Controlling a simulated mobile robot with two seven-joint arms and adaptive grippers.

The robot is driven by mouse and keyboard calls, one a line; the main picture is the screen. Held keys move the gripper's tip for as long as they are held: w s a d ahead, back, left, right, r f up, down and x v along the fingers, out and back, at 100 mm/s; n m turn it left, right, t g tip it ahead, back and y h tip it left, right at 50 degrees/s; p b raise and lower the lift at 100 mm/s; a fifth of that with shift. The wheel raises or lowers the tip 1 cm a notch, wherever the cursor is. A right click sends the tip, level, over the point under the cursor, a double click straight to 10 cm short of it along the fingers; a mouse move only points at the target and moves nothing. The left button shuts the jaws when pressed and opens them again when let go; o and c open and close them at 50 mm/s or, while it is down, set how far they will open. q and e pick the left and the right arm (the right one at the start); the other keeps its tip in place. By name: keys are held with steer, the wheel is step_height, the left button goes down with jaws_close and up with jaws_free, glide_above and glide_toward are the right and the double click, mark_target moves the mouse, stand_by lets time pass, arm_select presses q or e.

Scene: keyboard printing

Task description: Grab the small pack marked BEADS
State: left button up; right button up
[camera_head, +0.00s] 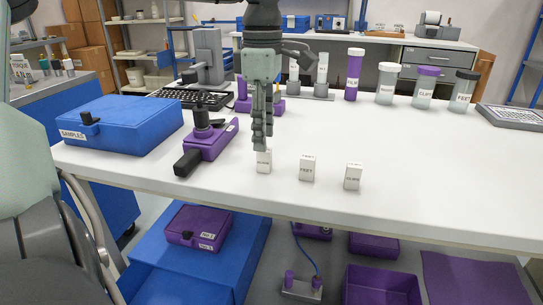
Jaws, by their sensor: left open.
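Three small white packs stand upright in a loose row near the front of the table. The left pack (264,164) has a label too small to read surely; by its place I cannot confirm that it says BEADS. The middle pack (307,170) seems to read FEET, and the right pack (353,178) seems to read CLIPS. My left gripper (262,143) points straight down over the left pack, seen edge-on and open. Its fingertips overlap the pack's top edge in the picture; I cannot tell whether they touch.
A purple device with a black handle (210,143) lies left of the packs, beside a blue SAMPLES case (120,122). Labelled jars (387,84) stand at the back. The white table (430,160) is clear right of the packs.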

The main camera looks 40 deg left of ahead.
mark_target(264, 170)
arm_select(q)
step_height(264, 170, down, 6)
steer(key=shift+w+a+r, duration=0.1)
jaws_close()
stand_by(0.4)
steer(key=shift+r, duration=0.1)
